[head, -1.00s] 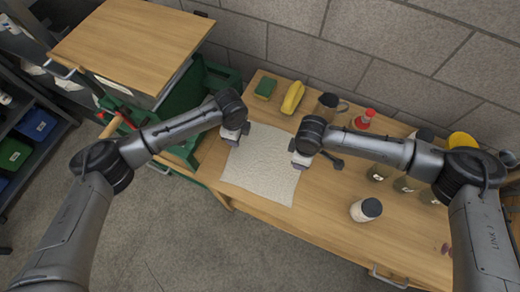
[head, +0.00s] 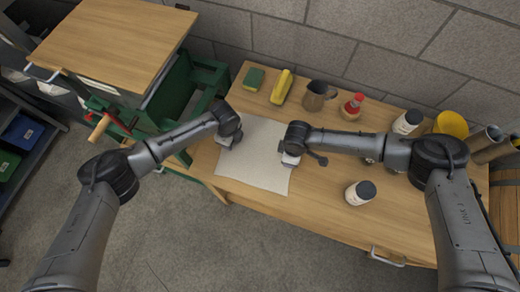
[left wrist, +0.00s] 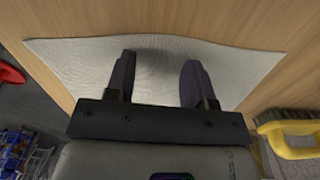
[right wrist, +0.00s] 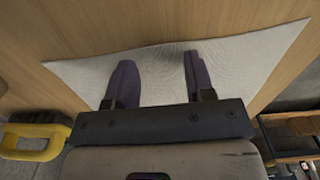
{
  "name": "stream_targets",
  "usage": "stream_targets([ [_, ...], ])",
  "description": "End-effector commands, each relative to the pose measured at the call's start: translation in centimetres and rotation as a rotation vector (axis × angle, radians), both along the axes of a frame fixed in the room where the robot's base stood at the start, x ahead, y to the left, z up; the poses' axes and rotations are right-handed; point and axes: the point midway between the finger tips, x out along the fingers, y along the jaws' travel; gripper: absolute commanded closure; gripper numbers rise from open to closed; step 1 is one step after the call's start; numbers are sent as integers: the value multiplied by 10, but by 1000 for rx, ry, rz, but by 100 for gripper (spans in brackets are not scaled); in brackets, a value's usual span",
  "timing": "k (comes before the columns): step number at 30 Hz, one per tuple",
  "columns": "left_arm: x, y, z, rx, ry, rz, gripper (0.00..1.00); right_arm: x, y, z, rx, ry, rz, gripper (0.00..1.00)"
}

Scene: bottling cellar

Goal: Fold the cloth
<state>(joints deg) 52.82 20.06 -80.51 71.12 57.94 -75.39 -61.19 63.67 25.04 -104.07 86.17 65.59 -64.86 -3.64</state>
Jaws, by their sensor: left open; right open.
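The cloth (head: 255,172) is a pale, roughly square sheet lying flat and unfolded on the wooden bench. My left gripper (head: 228,140) is open over its left edge. My right gripper (head: 290,160) is open over its right edge. In the left wrist view my left gripper (left wrist: 158,80) has its fingers apart over the cloth (left wrist: 230,65), with nothing between them but cloth beneath. In the right wrist view my right gripper (right wrist: 160,80) is likewise open above the cloth (right wrist: 235,60). I cannot tell whether any fingertip touches it.
Behind the cloth are a green sponge (head: 254,79), a yellow brush (head: 282,87), a metal jug (head: 317,96) and a red-capped bottle (head: 352,107). A dark-lidded jar (head: 360,193) stands right of the cloth. A yellow bowl (head: 452,124) is farther right. Bare bench (head: 315,205) lies between cloth and jar.

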Motion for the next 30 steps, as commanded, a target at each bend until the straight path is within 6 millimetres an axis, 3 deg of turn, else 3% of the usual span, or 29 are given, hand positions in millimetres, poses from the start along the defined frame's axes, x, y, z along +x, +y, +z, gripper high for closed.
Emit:
stream_targets([
  [16,0,0,-8,0,0,0,51,0,0,-8,1,0,1,51],
  [30,0,0,-6,0,0,1,74,0,0,-6,0,0,0,74],
])
